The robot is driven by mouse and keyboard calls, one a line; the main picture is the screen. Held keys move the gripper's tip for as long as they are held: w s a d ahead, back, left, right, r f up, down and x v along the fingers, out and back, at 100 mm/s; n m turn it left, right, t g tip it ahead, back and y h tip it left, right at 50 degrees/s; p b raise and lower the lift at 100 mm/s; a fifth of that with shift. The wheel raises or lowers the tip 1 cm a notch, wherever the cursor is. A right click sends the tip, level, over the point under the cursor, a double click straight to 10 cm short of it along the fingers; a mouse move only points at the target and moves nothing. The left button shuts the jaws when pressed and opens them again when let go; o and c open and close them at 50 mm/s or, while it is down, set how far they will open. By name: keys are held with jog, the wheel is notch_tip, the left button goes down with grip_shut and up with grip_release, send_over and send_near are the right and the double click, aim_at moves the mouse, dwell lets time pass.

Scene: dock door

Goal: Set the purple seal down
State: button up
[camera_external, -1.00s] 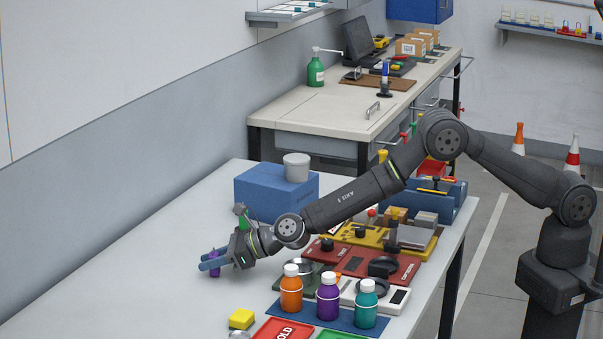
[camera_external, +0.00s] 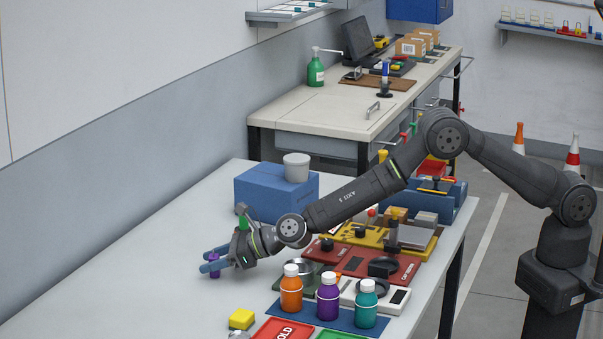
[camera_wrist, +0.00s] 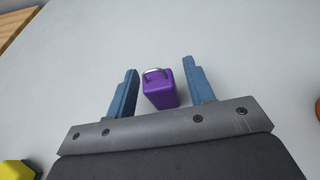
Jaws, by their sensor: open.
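The purple seal (camera_wrist: 160,92) is a small purple block with a silver metal loop at its far end. In the wrist view it lies between the two blue fingers of my gripper (camera_wrist: 160,88), with a gap on each side, wider on the right. In the external view the purple seal (camera_external: 214,268) shows low between the fingers of my gripper (camera_external: 213,261), near the left part of the grey table. It appears to rest on the tabletop. My gripper is open around it and holds nothing.
A yellow block (camera_external: 241,319) stands nearer the front. Orange (camera_external: 291,292), purple (camera_external: 328,303) and teal (camera_external: 366,307) bottles stand to the right on a blue mat. A blue box (camera_external: 262,193) with a grey cup stands behind. The table around the seal is clear.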

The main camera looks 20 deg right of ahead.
jog(key=v, duration=1.1)
jog(key=shift+s+d+r, duration=0.1)
jog(key=shift+d, duration=0.1)
jog(key=x, duration=1.1)
jog(key=shift+a, duration=0.2)
jog(key=shift+w+a+f, duration=0.2)
jog(key=shift+a+f, duration=0.05)
jog(key=shift+f, duration=0.1)
jog(key=shift+r, duration=0.2)
jog(key=shift+d, duration=0.1)
